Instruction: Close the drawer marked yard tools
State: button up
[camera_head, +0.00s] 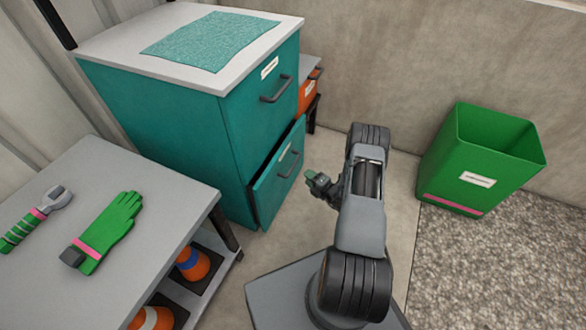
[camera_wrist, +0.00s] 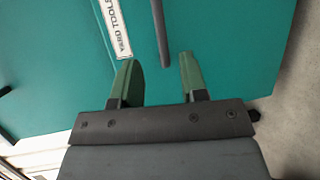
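The drawer marked yard tools (camera_head: 278,173) is the lower drawer of a teal cabinet (camera_head: 180,112) in the head view. It stands partly pulled out, with a dark bar handle (camera_head: 289,164) and a white label. In the wrist view its teal front (camera_wrist: 225,45) fills the upper part, with the "YARD TOOLS" label (camera_wrist: 117,28) and the handle (camera_wrist: 161,32). My gripper (camera_wrist: 160,78) has its two green fingers apart with nothing between them. It faces the drawer front just beyond the handle's end; I cannot tell whether it touches. In the head view my gripper (camera_head: 317,183) is right of the drawer.
The upper drawer (camera_head: 258,112) is shut. A grey table (camera_head: 120,230) with a glove (camera_head: 108,230) and a tool (camera_head: 38,217) stands at lower left, with cones below. A green bin (camera_head: 470,160) stands at right. Concrete floor lies between drawer and bin.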

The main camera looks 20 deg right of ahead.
aim_at(293, 167)
jog(key=b+x, duration=0.3)
jog(key=x, duration=0.7)
jog(key=shift+w+a, duration=0.1)
jog(key=shift+w, duration=0.05)
jog(key=shift+c, duration=0.2)
grip_shut()
